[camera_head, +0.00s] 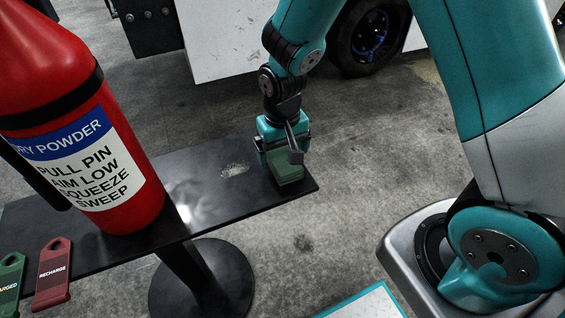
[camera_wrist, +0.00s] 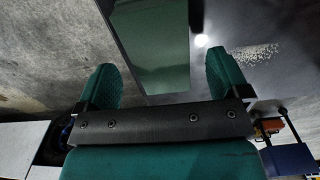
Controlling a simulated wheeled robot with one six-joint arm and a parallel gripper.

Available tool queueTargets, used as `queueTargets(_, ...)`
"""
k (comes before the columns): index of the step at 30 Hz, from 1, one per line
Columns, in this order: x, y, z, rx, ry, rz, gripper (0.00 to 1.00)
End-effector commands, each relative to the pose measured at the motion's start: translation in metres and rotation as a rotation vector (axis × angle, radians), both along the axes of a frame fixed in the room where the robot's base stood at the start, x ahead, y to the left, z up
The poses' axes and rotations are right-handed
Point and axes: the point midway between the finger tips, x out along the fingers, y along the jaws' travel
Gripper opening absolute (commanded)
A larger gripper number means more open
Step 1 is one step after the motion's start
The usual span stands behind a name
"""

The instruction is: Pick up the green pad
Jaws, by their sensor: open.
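The green pad (camera_head: 288,168) is a small block on the right end of the black tabletop (camera_head: 215,193). In the wrist view it is a large dark green face (camera_wrist: 153,50) at top centre. My gripper (camera_head: 282,160) is over the pad, pointing down. In the wrist view my gripper (camera_wrist: 160,85) is open, with one teal finger on each side of the pad's near end. The right finger is close to the pad's edge and the left one shows a wider gap. I cannot tell whether either finger touches it.
A red fire extinguisher (camera_head: 75,120) stands on the table's left part. A red "RECHARGE" tag (camera_head: 52,273) and a green tag (camera_head: 10,283) are at the lower left. A white vehicle with a wheel (camera_head: 372,38) is behind. The tabletop between extinguisher and pad is mostly clear.

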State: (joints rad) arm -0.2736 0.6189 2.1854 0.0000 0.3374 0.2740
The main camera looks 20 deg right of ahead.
Motion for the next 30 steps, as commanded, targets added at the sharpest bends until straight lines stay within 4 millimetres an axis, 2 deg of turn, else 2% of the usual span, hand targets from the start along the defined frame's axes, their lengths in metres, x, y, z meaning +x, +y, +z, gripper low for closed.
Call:
queueTargets(1,-0.002,0.001,-0.012,-0.001,0.004,0.000,0.94)
queueTargets(5,-0.001,0.001,-0.024,-0.001,0.002,-0.001,0.94)
queueTargets(13,-0.001,0.001,-0.026,0.000,0.000,-0.001,0.94)
queueTargets(20,-0.001,0.001,-0.026,0.000,0.000,-0.001,0.41)
queueTargets(22,-0.001,0.001,-0.025,0.000,0.000,-0.001,0.40)
queueTargets(23,-0.001,0.001,-0.025,0.000,0.000,-0.001,0.36)
queueTargets(30,0.000,0.001,-0.023,0.000,-0.001,-0.001,0.36)
